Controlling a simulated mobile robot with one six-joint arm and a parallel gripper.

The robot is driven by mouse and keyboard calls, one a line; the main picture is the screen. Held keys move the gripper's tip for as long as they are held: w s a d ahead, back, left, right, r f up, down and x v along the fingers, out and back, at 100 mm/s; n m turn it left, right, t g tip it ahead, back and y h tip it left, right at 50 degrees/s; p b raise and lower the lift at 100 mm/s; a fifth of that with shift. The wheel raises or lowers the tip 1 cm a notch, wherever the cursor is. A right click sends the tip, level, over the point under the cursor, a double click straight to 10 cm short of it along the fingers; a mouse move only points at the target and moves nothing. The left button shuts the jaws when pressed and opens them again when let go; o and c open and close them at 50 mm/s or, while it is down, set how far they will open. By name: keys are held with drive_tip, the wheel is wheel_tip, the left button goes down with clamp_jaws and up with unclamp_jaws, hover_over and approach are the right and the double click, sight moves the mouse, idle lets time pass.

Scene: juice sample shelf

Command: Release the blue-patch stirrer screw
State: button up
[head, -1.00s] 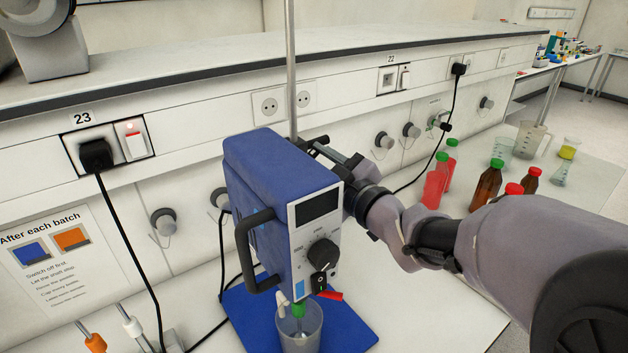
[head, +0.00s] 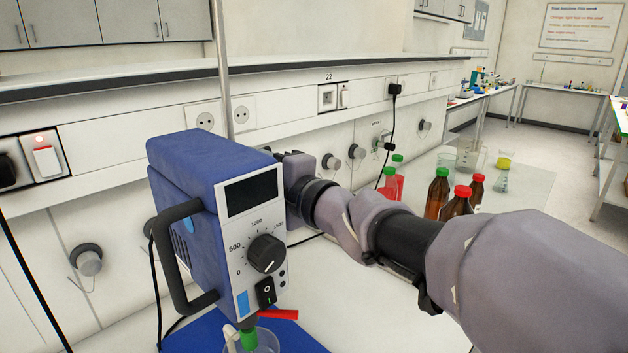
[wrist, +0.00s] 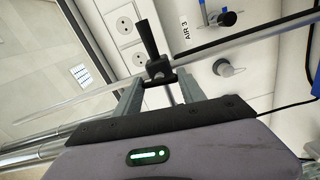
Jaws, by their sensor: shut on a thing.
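The blue stirrer (head: 195,165) with a light-blue patch (head: 242,303) on its front panel hangs on a thin upright rod (head: 220,65). In the head view my gripper is at the stirrer's back right side, and its fingertips are hidden behind the housing. In the wrist view my gripper (wrist: 160,80) has its two grey fingers on either side of a black screw (wrist: 157,68) with a bar handle (wrist: 148,38), beside the rod (wrist: 235,38). It is shut on this screw. How far the screw is turned cannot be told.
A clear beaker (head: 262,341) stands under the stirrer on a blue base plate (head: 300,335). A red lever (head: 278,314) sticks out below the housing. A wall socket strip runs behind.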

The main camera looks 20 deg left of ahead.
drive_tip(key=shift+n+b, duration=0.4)
drive_tip(key=shift+n, duration=0.5)
drive_tip(key=o, duration=1.4)
drive_tip(key=shift+c, duration=0.2)
drive_tip(key=shift+d, duration=0.1)
drive_tip(key=p+v, duration=0.3)
drive_tip(key=v, duration=1.4)
drive_tip(key=shift+s, duration=0.15)
